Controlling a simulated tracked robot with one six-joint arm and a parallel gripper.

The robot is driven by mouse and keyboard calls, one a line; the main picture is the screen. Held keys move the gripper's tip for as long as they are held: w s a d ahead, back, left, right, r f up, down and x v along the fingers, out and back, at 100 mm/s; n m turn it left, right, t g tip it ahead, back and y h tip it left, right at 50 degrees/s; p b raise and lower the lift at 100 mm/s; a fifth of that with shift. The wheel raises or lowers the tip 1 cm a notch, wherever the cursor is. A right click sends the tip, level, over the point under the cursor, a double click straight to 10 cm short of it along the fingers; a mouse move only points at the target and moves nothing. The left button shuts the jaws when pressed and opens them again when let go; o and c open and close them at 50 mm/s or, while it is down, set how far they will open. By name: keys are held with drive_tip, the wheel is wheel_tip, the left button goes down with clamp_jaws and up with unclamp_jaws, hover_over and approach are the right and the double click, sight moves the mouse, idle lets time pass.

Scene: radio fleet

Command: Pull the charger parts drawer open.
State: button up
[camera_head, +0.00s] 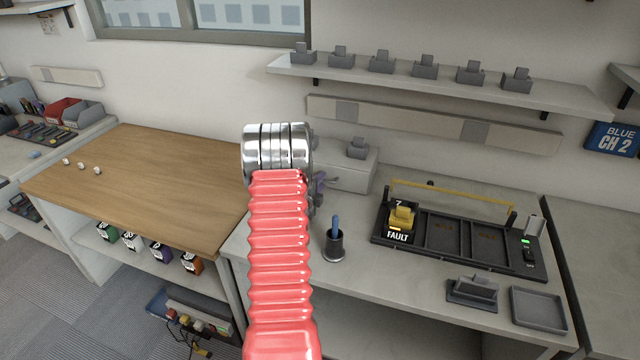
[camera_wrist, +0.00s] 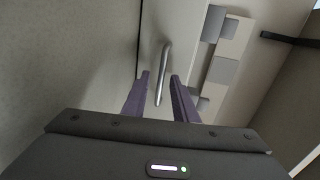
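The charger parts drawer appears to be in the small pale cabinet (camera_head: 348,178) on the bench, partly hidden behind my arm in the head view. In the wrist view its pale front (camera_wrist: 180,25) carries a slim silver bar handle (camera_wrist: 164,65). My gripper (camera_wrist: 160,76) is open, with one purple finger on each side of the handle. Gaps show between the handle and both fingers. In the head view only a bit of purple finger shows beside my arm. I see no open gap at the drawer; its front is mostly hidden in the head view.
A small grey holder (camera_head: 357,149) stands on the cabinet. A dark cup with a blue-handled tool (camera_head: 334,244) stands in front. A black charger rack (camera_head: 460,243) with a yellow radio (camera_head: 401,218) marked FAULT is to the right. A wooden table (camera_head: 150,185) is left.

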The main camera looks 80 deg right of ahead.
drive_tip(key=shift+c, duration=0.2)
drive_tip(key=c, duration=0.6)
clamp_jaws()
drive_tip(key=shift+a+f, duration=0.1)
idle(0.4)
